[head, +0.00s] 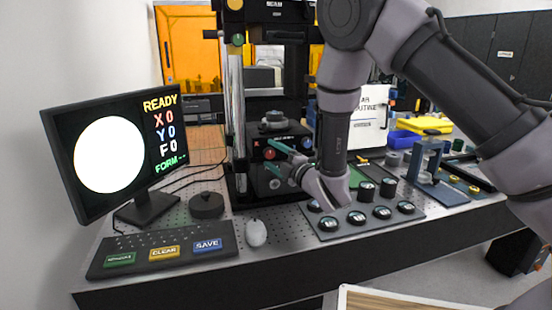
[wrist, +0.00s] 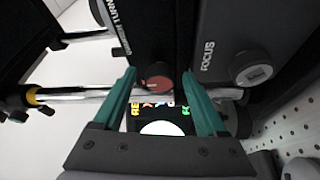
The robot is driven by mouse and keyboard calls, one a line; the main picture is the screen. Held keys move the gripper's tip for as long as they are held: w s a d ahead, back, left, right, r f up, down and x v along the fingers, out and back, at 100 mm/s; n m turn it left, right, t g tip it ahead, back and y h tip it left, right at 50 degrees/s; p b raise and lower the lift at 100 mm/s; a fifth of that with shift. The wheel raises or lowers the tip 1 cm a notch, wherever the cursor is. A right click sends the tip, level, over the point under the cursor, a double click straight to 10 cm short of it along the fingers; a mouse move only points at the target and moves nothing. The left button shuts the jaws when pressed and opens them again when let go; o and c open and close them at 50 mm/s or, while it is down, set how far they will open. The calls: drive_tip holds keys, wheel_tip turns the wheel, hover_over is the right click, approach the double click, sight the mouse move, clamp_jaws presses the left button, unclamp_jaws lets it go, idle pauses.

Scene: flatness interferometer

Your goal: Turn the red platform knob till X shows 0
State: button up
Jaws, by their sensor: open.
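The red platform knob (head: 269,154) is on the dark front of the platform under the interferometer column. In the wrist view the red knob (wrist: 157,77) lies between the two green fingertips, with a gap on each side. My gripper (head: 273,156) is open at the knob, and its fingers also show in the wrist view (wrist: 158,74). I cannot tell how deep the knob sits between them. The monitor (head: 113,147) reads READY in yellow, X 0 in red, Y 0, F 0 and FORM with dashes, beside a plain white disc.
A grey FOCUS knob (wrist: 253,72) is right of the red one in the wrist view. A keyboard (head: 163,250) with MEASURE-side, CLEAR and SAVE keys, a mouse (head: 256,232) and a dark puck (head: 207,204) lie at left. A plate of round samples (head: 357,223) lies below my arm.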

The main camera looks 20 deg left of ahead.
drive_tip(key=v, duration=1)
drive_tip(key=shift+s+d, duration=0.25)
drive_tip(key=shift+s, duration=0.05)
drive_tip(key=shift+w, duration=0.1)
idle(1.3)
drive_tip(key=w+d+r+m+t+h, duration=0.4)
drive_tip(key=w+d+r+m+h, duration=0.2)
drive_tip(key=w+d+r+m, duration=0.45)
drive_tip(key=w+d+r+m+g+h, duration=0.1)
drive_tip(key=d+r+m+h, duration=0.25)
drive_tip(key=d, duration=0.35)
drive_tip(key=w+d+r+m+g+h, duration=0.1)
drive_tip(key=d+r+m+h, duration=0.15)
drive_tip(key=d+m, duration=0.3)
drive_tip(key=s+d+r+m+g, duration=0.3)
drive_tip(key=s+d+r+m, duration=0.3)
drive_tip(key=s+d, duration=0.45)
drive_tip(key=s+d+r+m+g+h, duration=0.1)
drive_tip(key=s+d+m, duration=0.3)
drive_tip(key=s, duration=1)
drive_tip(key=shift+s+d+r+m+g, duration=0.25)
drive_tip(key=shift+d+m+g, duration=0.1)
drive_tip(key=shift+m+g, duration=0.45)
